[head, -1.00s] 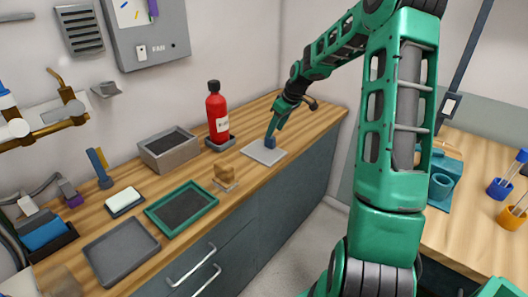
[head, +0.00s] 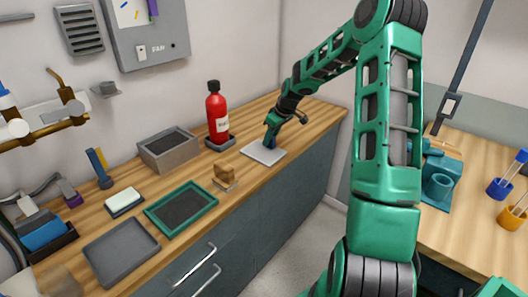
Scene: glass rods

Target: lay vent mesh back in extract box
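My gripper (head: 270,142) points down at a light grey flat plate (head: 254,152) near the far end of the left counter. A small dark blue part shows at its tip; I cannot tell if this is the fingers or a thing on the plate. The finger opening is too small to make out. An open grey box (head: 177,158) with a dark inside stands against the wall and may be the extract box. A green-rimmed frame (head: 207,202) with a dark, mesh-like middle lies in front of it. I cannot tell for sure which piece is the vent mesh.
A red extinguisher (head: 217,115) stands between the grey box and the plate. A small brown block (head: 225,175), a white bar in a dish (head: 123,198) and a grey tray (head: 121,252) are on the counter. The right counter holds a teal container (head: 438,187) and cups.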

